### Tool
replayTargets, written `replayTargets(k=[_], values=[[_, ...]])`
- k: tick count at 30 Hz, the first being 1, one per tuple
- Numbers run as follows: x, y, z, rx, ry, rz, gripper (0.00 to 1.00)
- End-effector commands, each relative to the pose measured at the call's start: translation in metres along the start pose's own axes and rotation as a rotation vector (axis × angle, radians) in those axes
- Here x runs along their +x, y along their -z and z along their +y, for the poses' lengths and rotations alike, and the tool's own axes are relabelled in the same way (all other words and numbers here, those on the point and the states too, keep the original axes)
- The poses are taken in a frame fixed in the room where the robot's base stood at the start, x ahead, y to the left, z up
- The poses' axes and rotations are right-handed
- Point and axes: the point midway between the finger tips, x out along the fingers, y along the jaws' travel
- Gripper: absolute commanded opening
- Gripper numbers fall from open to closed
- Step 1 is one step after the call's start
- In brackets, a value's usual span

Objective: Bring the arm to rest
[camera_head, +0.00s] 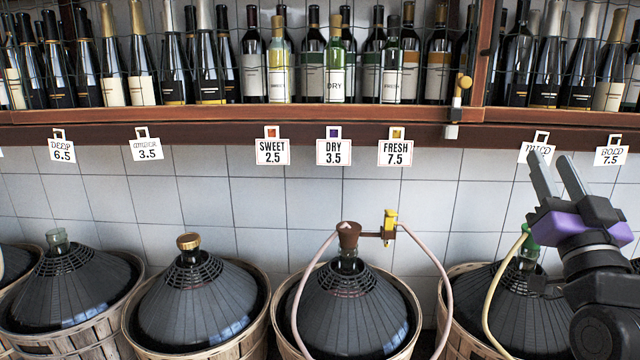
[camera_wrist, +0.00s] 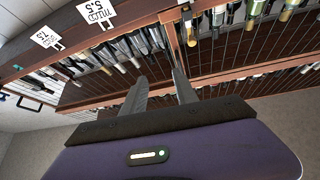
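My gripper (camera_head: 556,174) is at the right in the head view, raised in front of the tiled wall and above the rightmost basketed demijohn. Its two grey fingers point up and are spread apart with nothing between them. In the wrist view my gripper (camera_wrist: 160,92) also shows both fingers apart and empty, with the bottle shelf beyond them. The arm covers part of the right demijohn (camera_head: 505,300) and part of the sign (camera_head: 538,152) behind the fingers.
Several demijohns in wicker baskets line the floor. One (camera_head: 348,305) has a brown stopper (camera_head: 348,235) and a pink hose (camera_head: 440,275) by a yellow valve (camera_head: 390,222). A wooden shelf (camera_head: 350,114) of bottles behind wire runs above, with hanging price signs.

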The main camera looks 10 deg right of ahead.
Motion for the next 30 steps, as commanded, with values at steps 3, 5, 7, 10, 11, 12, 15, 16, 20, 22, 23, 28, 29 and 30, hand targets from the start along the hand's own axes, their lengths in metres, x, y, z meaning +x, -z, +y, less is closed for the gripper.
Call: replayTargets(k=[3, 5, 7, 10, 11, 12, 15, 16, 20, 22, 23, 28, 29, 30], values=[[-0.045, -0.038, -0.013, -0.009, 0.011, -0.032, 0.35], [-0.067, -0.052, -0.019, -0.014, 0.019, -0.045, 0.35], [-0.094, -0.067, -0.026, -0.019, 0.029, -0.062, 0.35], [-0.133, -0.086, -0.036, -0.027, 0.046, -0.089, 0.35], [-0.144, -0.091, -0.039, -0.029, 0.052, -0.098, 0.35], [-0.160, -0.096, -0.042, -0.031, 0.060, -0.110, 0.35], [-0.200, -0.109, -0.052, -0.036, 0.083, -0.145, 0.35], [-0.212, -0.112, -0.055, -0.038, 0.090, -0.157, 0.35], [-0.264, -0.122, -0.065, -0.043, 0.123, -0.211, 0.35], [-0.292, -0.125, -0.070, -0.046, 0.143, -0.244, 0.35], [-0.304, -0.127, -0.072, -0.047, 0.151, -0.261, 0.35], [-0.370, -0.129, -0.081, -0.052, 0.202, -0.360, 0.35], [-0.382, -0.129, -0.082, -0.053, 0.212, -0.380, 0.35], [-0.397, -0.129, -0.083, -0.054, 0.224, -0.408, 0.35]])
